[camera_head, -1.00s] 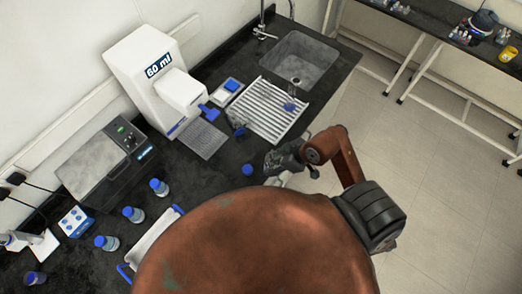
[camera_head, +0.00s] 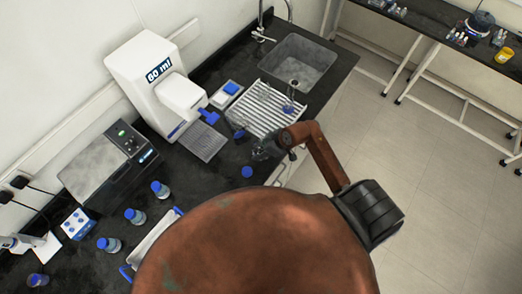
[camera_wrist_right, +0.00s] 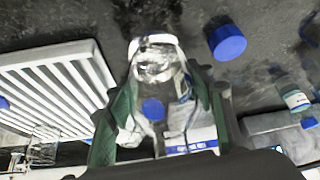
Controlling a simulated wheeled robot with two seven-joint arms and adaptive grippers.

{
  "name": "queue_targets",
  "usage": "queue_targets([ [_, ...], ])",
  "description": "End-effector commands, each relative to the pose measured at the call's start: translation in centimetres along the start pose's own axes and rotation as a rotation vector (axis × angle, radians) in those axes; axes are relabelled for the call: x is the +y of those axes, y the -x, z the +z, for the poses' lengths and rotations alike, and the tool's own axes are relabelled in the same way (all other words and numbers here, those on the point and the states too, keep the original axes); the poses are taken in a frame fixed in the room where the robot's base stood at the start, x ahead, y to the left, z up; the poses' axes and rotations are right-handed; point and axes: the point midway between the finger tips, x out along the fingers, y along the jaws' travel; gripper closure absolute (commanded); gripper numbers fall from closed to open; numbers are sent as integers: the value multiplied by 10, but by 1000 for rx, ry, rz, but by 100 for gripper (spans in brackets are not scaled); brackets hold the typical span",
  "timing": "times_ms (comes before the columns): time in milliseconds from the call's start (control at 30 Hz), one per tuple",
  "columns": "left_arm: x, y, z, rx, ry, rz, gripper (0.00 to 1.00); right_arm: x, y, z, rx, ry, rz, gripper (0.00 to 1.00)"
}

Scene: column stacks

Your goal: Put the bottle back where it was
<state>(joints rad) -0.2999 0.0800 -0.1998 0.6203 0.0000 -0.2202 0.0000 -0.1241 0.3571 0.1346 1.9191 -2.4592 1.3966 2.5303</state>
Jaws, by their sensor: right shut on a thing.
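My right gripper (camera_head: 262,148) is at the near edge of the white ribbed rack (camera_head: 262,122) in the head view. In the right wrist view its green-sided fingers (camera_wrist_right: 158,105) are shut on a clear, uncapped glass bottle (camera_wrist_right: 155,68). The bottle's open mouth points away from the wrist. In the head view the arm and gripper mostly hide the bottle. A loose blue cap (camera_head: 246,172) lies on the black counter near the gripper; it also shows in the right wrist view (camera_wrist_right: 228,42). My left gripper is not in view.
Several blue-capped bottles (camera_head: 135,216) stand at the left near a grey-topped device (camera_head: 100,165). A sink (camera_head: 300,60) lies beyond the rack. Clear glassware and blue caps are around the rack.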

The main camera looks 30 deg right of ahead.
Motion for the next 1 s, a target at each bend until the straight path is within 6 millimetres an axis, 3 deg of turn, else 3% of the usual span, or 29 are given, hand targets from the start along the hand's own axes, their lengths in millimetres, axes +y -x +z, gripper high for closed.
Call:
queue_targets([
  [333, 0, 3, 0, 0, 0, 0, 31, 1, -10, 6, 2, 0, 2, 88],
  [367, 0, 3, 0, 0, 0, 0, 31, 0, -11, 6, 1, 0, 1, 49],
  [567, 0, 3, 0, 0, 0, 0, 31, 0, -10, 6, 1, 0, 1, 35],
  [867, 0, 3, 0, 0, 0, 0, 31, 0, -10, 6, 1, 0, 2, 33],
  [1000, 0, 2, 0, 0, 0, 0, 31, 1, 0, 6, 2, 0, 3, 33],
])
